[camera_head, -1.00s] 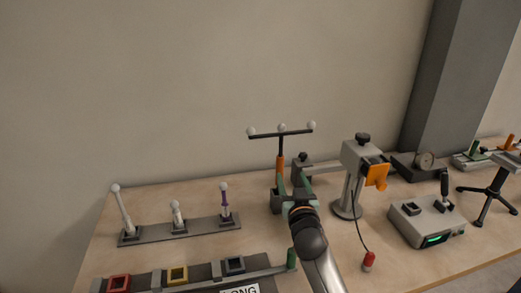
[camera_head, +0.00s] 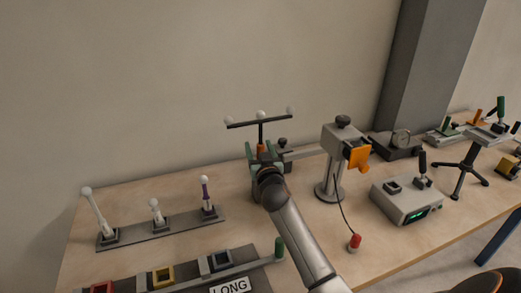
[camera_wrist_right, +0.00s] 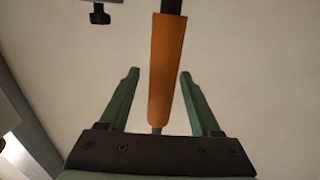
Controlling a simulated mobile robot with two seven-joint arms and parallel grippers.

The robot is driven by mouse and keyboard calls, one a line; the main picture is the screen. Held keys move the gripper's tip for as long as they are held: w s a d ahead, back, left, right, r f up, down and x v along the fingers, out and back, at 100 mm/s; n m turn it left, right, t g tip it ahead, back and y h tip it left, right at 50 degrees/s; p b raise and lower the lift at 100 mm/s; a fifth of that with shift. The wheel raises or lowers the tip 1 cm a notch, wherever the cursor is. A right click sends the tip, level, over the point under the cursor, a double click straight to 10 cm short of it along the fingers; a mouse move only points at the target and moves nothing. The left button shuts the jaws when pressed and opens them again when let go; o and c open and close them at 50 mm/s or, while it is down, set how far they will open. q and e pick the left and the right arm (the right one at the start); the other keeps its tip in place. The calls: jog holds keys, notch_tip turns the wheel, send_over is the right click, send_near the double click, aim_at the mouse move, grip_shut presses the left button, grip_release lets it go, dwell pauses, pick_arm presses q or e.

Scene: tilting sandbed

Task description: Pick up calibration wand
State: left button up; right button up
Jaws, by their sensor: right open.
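The calibration wand (camera_head: 260,126) stands upright near the back of the table: a dark T-bar with three white balls and an orange handle. In the right wrist view the orange handle (camera_wrist_right: 163,70) runs between the two green fingers of my right gripper (camera_wrist_right: 158,74), with a gap on both sides. In the head view my right gripper (camera_head: 264,152) is open around the handle's height, and the wrist hides the wand's lower part and its holder. My left gripper is not in view.
A grey stand with an orange clamp (camera_head: 357,157) is close to the right of the wand. A grey control box (camera_head: 406,200) and a red-tipped cable (camera_head: 354,242) lie further right. A rack of white-balled pegs (camera_head: 160,231) is at left. The wall is behind.

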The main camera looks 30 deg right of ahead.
jog(key=shift+w+d, duration=0.1)
jog(key=shift+w, duration=0.15)
jog(key=shift+c, duration=0.2)
grip_shut()
